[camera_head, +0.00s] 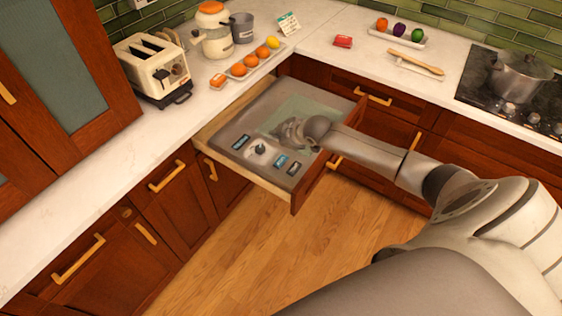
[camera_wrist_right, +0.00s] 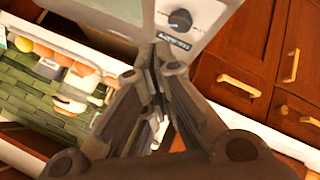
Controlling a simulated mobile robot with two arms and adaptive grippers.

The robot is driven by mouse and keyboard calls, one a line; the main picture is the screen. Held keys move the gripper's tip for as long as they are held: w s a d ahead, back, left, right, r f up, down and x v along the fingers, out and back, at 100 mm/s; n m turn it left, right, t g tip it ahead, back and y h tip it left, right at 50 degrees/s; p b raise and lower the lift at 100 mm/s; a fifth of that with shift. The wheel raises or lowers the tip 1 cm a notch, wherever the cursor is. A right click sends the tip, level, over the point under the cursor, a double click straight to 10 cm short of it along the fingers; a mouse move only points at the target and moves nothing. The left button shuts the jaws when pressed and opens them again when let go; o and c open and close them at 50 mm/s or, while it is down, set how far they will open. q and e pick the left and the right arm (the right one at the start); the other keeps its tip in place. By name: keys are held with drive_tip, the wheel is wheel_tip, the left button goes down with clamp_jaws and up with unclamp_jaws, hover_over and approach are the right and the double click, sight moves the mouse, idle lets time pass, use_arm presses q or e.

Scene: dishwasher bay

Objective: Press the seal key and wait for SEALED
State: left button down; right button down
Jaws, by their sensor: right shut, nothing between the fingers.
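The pulled-out drawer holds a grey sealing unit (camera_head: 231,157) with a pale green glass lid (camera_head: 301,112). On its front panel are a dark round knob (camera_head: 259,148), a dark label or display at left (camera_head: 241,142), a blue one (camera_head: 281,160) and a dark one (camera_head: 294,168) at right. Their writing is too small to read, so I cannot tell which is the seal key. My right gripper (camera_head: 283,131) is shut and empty, over the lid's front part near the panel. In the wrist view its fingertips (camera_wrist_right: 157,52) overlap the panel beside a small lettered label (camera_wrist_right: 174,41); contact is unclear. My left gripper is out of view.
The wooden drawer front (camera_head: 309,187) stands out over the floor. A toaster (camera_head: 157,70), a tray of oranges (camera_head: 249,65) and a small green-white card (camera_head: 288,24) stand on the counter. A pot (camera_head: 518,75) sits on the hob at right. The floor before the drawer is clear.

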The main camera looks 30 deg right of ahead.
drive_tip(key=b, duration=0.6)
hover_over(279, 162)
wheel_tip(279, 162, down, 7)
drive_tip(key=shift+r, duration=0.1)
drive_tip(key=shift+f, duration=0.75)
drive_tip(key=shift+b, duration=0.3)
drive_tip(key=shift+f, duration=0.4)
drive_tip(key=shift+f+b, duration=0.3)
drive_tip(key=shift+f, duration=0.15)
idle(0.5)
idle(0.3)
drive_tip(key=shift+r+p, duration=0.9)
drive_tip(key=shift+p, duration=0.05)
